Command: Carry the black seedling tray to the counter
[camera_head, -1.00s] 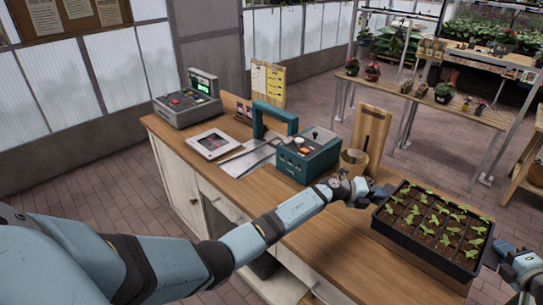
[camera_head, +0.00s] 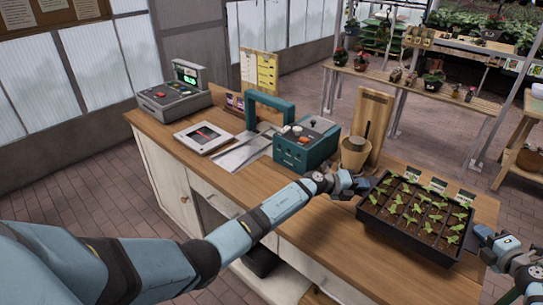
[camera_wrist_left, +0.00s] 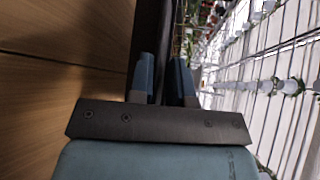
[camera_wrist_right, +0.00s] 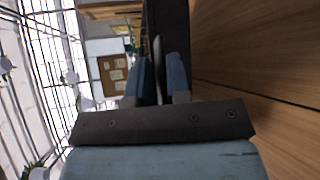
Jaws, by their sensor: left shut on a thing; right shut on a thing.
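The black seedling tray (camera_head: 402,237) holds several rows of green seedlings in dark soil. It is at the right end of the wooden counter (camera_head: 240,187), over the counter top; I cannot tell whether it touches the wood. My left gripper (camera_head: 366,187) is shut on the tray's left edge. In the left wrist view its fingers (camera_wrist_left: 165,80) close on the dark tray wall. My right gripper (camera_head: 478,238) is shut on the tray's right edge. In the right wrist view its fingers (camera_wrist_right: 160,78) close on the dark wall.
On the counter stand a teal device (camera_head: 306,143), a pot (camera_head: 355,154) with an upright wooden board (camera_head: 372,125), a tablet (camera_head: 203,137) and a grey register (camera_head: 172,97). Small cards (camera_head: 436,185) stand behind the tray. The counter's middle front is clear.

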